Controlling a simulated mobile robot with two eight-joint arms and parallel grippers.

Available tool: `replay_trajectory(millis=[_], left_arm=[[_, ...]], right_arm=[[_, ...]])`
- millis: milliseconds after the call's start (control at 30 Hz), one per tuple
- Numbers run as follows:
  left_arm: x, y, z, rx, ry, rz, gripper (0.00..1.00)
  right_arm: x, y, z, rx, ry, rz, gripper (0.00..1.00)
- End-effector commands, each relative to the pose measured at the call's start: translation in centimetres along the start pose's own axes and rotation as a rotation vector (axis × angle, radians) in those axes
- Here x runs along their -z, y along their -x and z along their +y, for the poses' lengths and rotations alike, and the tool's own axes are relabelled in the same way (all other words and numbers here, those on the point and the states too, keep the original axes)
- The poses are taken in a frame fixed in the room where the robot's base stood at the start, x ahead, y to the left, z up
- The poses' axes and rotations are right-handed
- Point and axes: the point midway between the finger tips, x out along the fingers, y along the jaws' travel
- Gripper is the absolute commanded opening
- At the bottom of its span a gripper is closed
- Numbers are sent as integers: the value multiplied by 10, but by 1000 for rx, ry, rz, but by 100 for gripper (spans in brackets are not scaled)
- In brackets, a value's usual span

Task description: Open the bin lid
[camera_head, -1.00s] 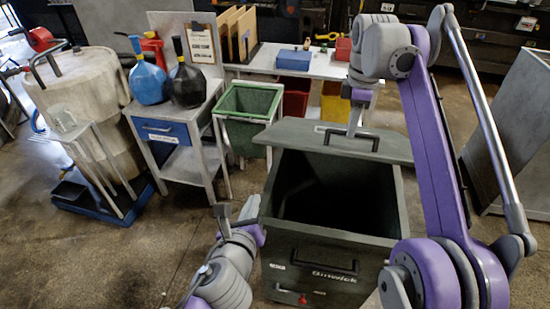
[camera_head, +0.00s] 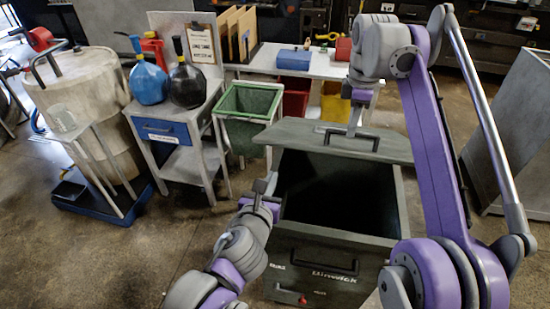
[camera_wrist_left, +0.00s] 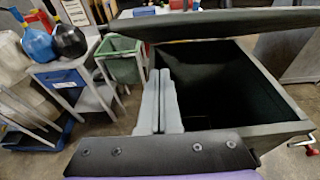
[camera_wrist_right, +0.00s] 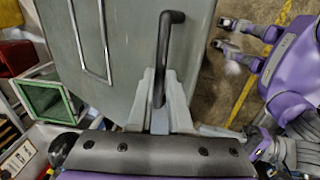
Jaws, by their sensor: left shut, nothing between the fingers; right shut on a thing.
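The dark green bin (camera_head: 330,262) stands in front of me with its dark inside showing. Its lid (camera_head: 300,136) is raised and tilted up at the back edge of the opening. My right gripper (camera_head: 354,124) is shut on the black lid handle (camera_head: 368,136); the right wrist view shows the handle (camera_wrist_right: 170,40) between the fingers (camera_wrist_right: 160,82). My left gripper (camera_head: 268,160) is shut and empty at the left side of the bin opening. The left wrist view shows its fingers (camera_wrist_left: 160,80) together over the left rim; contact cannot be told.
A green-rimmed open container (camera_head: 249,98) and a grey cart with a blue drawer (camera_head: 160,131) stand left of the bin. A workbench (camera_head: 260,62) is behind. A grey cabinet (camera_head: 515,135) stands at the right. The floor at front left is clear.

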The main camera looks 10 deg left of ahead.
Motion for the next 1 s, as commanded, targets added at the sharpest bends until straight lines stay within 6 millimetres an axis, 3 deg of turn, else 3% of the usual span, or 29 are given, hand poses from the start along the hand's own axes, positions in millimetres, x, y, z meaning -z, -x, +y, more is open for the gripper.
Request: replay_trajectory(millis=[200, 300, 500, 1000], left_arm=[[0, -29, 0, -1, 1, 0, 0], [-18, -31, 0, -1, 2, 1, 0], [-35, -35, 0, 0, 1, 1, 0], [-45, -37, 0, 0, 1, 1, 0]], right_arm=[[-1, -3, 5, -12, -2, 0, 0], [-1, -3, 5, -12, -2, 0, 0], [-1, -3, 5, -12, -2, 0, 0], [-1, -3, 5, -12, -2, 0, 0]])
